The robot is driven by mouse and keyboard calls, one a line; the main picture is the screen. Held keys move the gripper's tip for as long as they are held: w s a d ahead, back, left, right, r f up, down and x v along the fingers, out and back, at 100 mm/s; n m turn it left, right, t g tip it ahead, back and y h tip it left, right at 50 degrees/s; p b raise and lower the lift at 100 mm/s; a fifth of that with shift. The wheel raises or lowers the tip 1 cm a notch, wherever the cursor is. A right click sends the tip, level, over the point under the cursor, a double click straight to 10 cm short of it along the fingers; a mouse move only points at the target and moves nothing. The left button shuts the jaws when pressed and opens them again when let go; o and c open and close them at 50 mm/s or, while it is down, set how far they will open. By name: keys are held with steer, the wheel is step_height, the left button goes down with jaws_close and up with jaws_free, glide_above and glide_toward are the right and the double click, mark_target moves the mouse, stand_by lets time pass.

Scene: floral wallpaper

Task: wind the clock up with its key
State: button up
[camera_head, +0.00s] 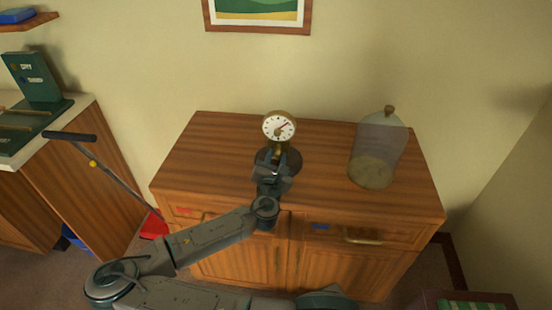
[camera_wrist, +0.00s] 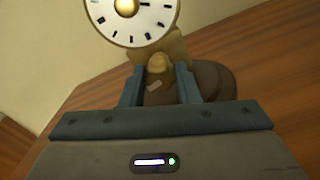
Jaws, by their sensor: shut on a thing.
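The clock (camera_head: 279,126) stands upright on the wooden cabinet, with a round white dial, a brass rim and a dark round base (camera_head: 291,161). In the wrist view its dial (camera_wrist: 130,18) is cut off by the top edge. My gripper (camera_head: 277,158) is in front of the clock, below the dial. In the wrist view my gripper (camera_wrist: 160,88) has its two fingers on either side of a small brass-coloured piece, which looks like the key (camera_wrist: 158,68). The fingers are shut on it. In the head view my gripper hides this piece and the lower front of the clock.
A glass dome (camera_head: 378,150) with a knob stands on the cabinet top (camera_head: 215,150), right of the clock. The cabinet top is clear left of the clock. A framed picture (camera_head: 258,27) hangs above. Another cabinet (camera_head: 85,165) with green items stands at the left.

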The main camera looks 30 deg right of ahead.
steer(key=m, duration=0.5)
steer(key=shift+m+b, duration=0.3)
steer(key=m, duration=0.4)
steer(key=shift+m+b, duration=0.3)
steer(key=shift+b, duration=0.1)
steer(key=m+b, duration=0.1)
steer(key=m, duration=0.3)
steer(key=shift+m, duration=0.3)
steer(key=m+b, duration=0.2)
steer(key=m, duration=0.3)
steer(key=shift+m, duration=0.3)
steer(key=o, duration=1)
steer(key=shift+a, duration=0.1)
